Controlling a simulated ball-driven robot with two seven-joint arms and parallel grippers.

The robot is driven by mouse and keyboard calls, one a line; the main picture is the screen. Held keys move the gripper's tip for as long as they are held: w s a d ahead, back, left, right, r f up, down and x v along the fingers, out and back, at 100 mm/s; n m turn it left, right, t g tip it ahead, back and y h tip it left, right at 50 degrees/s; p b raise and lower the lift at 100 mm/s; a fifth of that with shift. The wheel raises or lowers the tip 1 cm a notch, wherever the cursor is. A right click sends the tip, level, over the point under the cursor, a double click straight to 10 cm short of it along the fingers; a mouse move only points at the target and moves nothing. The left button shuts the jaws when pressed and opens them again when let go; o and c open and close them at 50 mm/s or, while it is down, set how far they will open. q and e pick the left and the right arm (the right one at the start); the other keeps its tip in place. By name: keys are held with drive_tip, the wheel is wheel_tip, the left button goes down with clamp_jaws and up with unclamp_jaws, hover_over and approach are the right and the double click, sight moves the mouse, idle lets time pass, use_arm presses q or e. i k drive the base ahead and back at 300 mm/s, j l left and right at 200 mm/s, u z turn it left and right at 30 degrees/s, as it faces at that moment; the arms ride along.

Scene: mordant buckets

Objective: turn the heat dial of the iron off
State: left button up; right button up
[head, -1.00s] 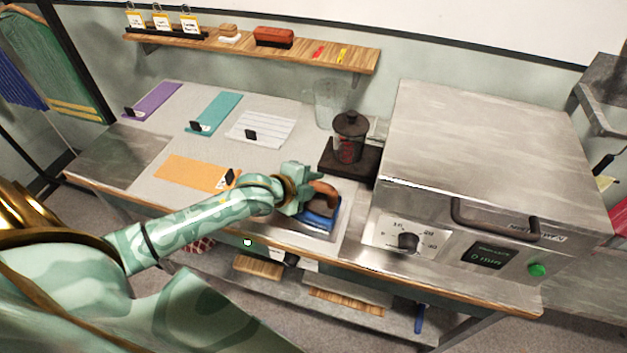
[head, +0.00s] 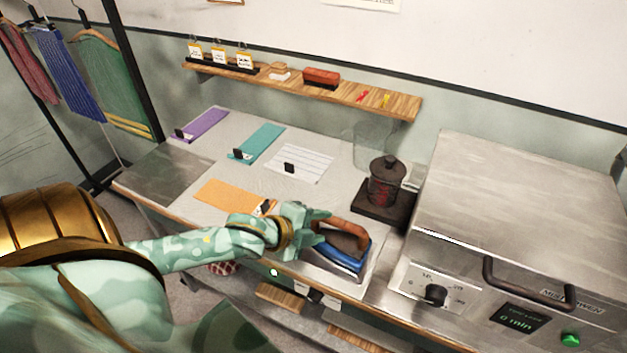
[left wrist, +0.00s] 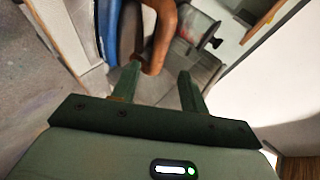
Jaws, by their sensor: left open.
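The iron (head: 343,260) has a blue body and a brown handle and sits on a metal plate at the table's front edge. My left gripper (head: 318,226) is open, right beside the near-left end of the handle. In the left wrist view, the two fingers of my left gripper (left wrist: 159,82) are apart, with the handle's lower end (left wrist: 158,45) just beyond and between them. Contact cannot be told. The blue body (left wrist: 107,28) lies to the left there. I cannot make out the iron's heat dial. My right gripper is not in view.
A steel oven (head: 520,215) with its own black knob (head: 435,294) stands to the right. A dark lidded jar (head: 386,182) stands behind the iron. Cloth swatches, including an orange one (head: 230,196), lie to the left. A wooden shelf (head: 340,93) runs along the wall.

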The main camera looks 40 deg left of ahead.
sight(314, 297)
drive_tip(key=u, duration=1.25)
